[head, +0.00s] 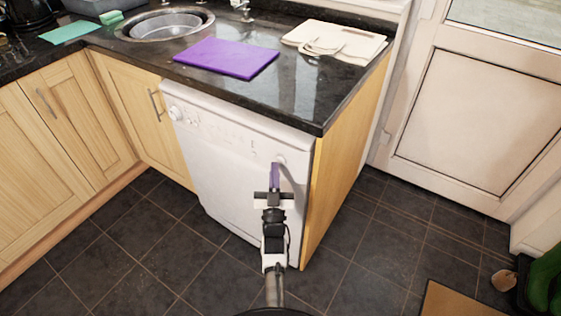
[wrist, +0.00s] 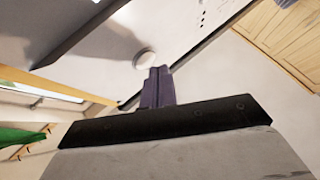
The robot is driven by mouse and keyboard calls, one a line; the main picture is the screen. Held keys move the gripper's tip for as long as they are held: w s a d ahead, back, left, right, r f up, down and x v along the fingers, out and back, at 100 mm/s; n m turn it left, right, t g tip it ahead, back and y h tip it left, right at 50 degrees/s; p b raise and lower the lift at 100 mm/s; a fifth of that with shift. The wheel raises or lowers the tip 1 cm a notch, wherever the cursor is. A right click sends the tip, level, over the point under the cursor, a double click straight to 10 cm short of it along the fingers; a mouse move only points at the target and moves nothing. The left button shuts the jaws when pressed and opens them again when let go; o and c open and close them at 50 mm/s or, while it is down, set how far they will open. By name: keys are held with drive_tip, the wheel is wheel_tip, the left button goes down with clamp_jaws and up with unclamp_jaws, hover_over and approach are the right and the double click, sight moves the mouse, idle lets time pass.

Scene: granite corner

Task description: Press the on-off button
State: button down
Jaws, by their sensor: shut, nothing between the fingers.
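The white dishwasher (head: 215,165) stands under the dark worktop. Its round on-off button (head: 281,160) is at the right end of the control panel. The button also shows in the wrist view as a pale disc (wrist: 145,58). My gripper (head: 275,165) is shut and empty, with purple fingers pointing at the panel. In the wrist view my fingertips (wrist: 158,70) are just below the button in the picture. Whether they touch the panel I cannot tell. A round dial (head: 175,113) is at the panel's left end.
The worktop edge (head: 320,132) overhangs above the panel. A purple board (head: 227,57), folded cloths (head: 335,41) and a sink (head: 165,24) are on top. Wooden cupboards (head: 62,125) stand at left, a white door (head: 470,110) at right.

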drive_tip(key=shift+w+d, duration=0.2)
drive_tip(key=shift+w, duration=0.05)
drive_tip(key=shift+w+d+b, duration=0.1)
drive_tip(key=shift+w+b, duration=0.05)
drive_tip(key=shift+b, duration=0.2)
idle(0.3)
drive_tip(key=shift+s+a, duration=0.35)
drive_tip(key=shift+s, duration=0.2)
drive_tip(key=shift+s+a+p, duration=0.45)
drive_tip(key=shift+s+a, duration=0.45)
drive_tip(key=shift+s, duration=0.3)
drive_tip(key=shift+s+a+p, duration=0.45)
drive_tip(key=shift+s+a, duration=0.45)
drive_tip(key=shift+s, duration=0.3)
